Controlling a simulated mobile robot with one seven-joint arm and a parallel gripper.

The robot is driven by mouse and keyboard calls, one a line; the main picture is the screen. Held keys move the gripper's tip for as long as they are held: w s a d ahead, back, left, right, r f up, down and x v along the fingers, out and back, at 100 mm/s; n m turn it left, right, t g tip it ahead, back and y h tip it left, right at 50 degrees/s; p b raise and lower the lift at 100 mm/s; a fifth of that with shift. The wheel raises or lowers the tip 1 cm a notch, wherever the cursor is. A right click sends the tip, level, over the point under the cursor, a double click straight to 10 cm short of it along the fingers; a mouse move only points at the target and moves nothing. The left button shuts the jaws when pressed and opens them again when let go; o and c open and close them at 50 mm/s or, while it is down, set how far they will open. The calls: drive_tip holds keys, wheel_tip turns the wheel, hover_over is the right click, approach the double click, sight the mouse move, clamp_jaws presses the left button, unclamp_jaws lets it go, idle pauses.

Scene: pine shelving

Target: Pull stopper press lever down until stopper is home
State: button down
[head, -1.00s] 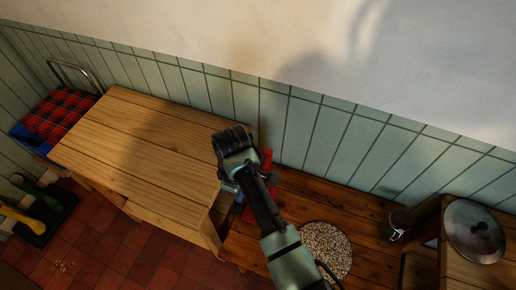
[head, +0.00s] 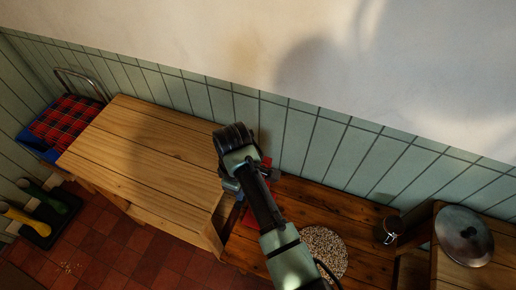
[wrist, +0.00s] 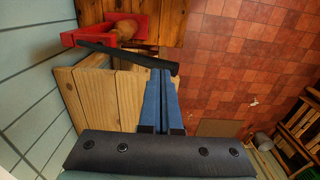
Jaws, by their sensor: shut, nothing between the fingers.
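The stopper press is red (wrist: 108,32) and stands at the top left of the wrist view. In the head view it is mostly hidden behind my arm, with a red part (head: 266,164) showing. Its black lever (wrist: 122,55) slants from the press toward the right. A tan rounded piece (wrist: 125,29), perhaps the stopper, shows within the red frame; how it is seated cannot be told. My gripper (wrist: 161,73) has its blue fingers together and empty, with the tips at the lever near its free end. Whether they touch it cannot be told.
A pale wooden unit (head: 140,150) stands left of the press. On the darker bench are a round speckled mat (head: 323,250) and a small clip-top jar (head: 388,231). A metal lid (head: 464,237) lies at right.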

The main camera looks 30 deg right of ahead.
drive_tip(key=shift+d+r+p, duration=0.1)
drive_tip(key=shift+r+p, duration=0.95)
drive_tip(key=shift+r, duration=0.35)
